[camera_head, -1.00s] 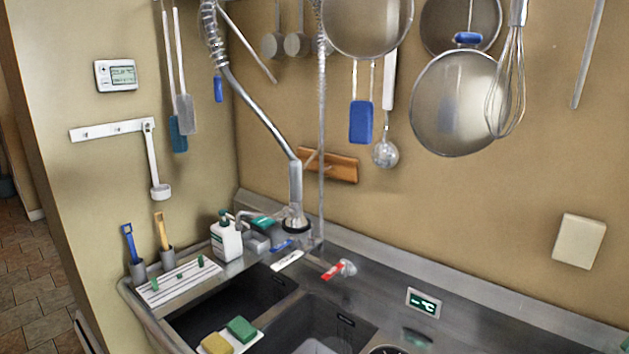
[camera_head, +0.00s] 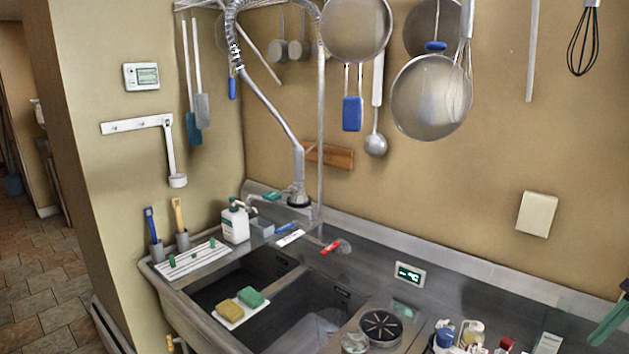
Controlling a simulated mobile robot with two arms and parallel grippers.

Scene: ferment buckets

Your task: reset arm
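Neither of my grippers nor my arms shows in the head view, so I cannot tell whether they are open or shut. The view takes in a steel sink unit (camera_head: 185,303) against a tan wall. A yellow sponge (camera_head: 207,304) and a green sponge (camera_head: 250,297) lie on a white tray at the basin. A white pump bottle (camera_head: 235,224) stands at the back left corner of the sink.
A round black drain-like disc (camera_head: 380,327) and several small bottles and jars sit at the front right. Strainers (camera_head: 431,97), a whisk (camera_head: 459,85) and other utensils hang on the wall. A tiled floor (camera_head: 45,290) is open at the left.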

